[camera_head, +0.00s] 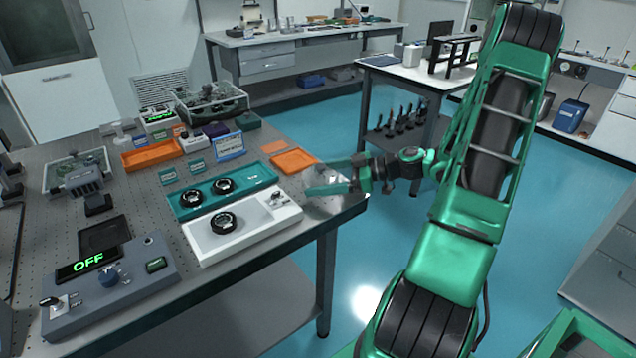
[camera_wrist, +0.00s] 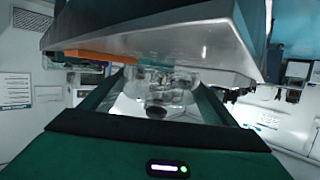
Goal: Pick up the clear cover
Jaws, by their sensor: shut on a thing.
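My gripper (camera_head: 318,178) is at the right corner of the near optical table, beside the orange tray. In the wrist view its two dark green fingers (camera_wrist: 165,100) reach forward with a clear, glassy piece (camera_wrist: 165,86) between them. This looks like the clear cover; its edges are hard to make out, and it is only faint in the head view. The gripper is shut on it. The piece seems to be at or just above the table's corner; I cannot tell whether it touches the top.
The near table (camera_head: 335,200) holds an orange tray (camera_head: 294,160), a teal tray (camera_head: 243,182) with black round parts, a white tray (camera_head: 250,238) and a grey control box reading OFF (camera_head: 110,290). A clear box (camera_head: 212,103) stands at the back. Open blue floor lies right of the table.

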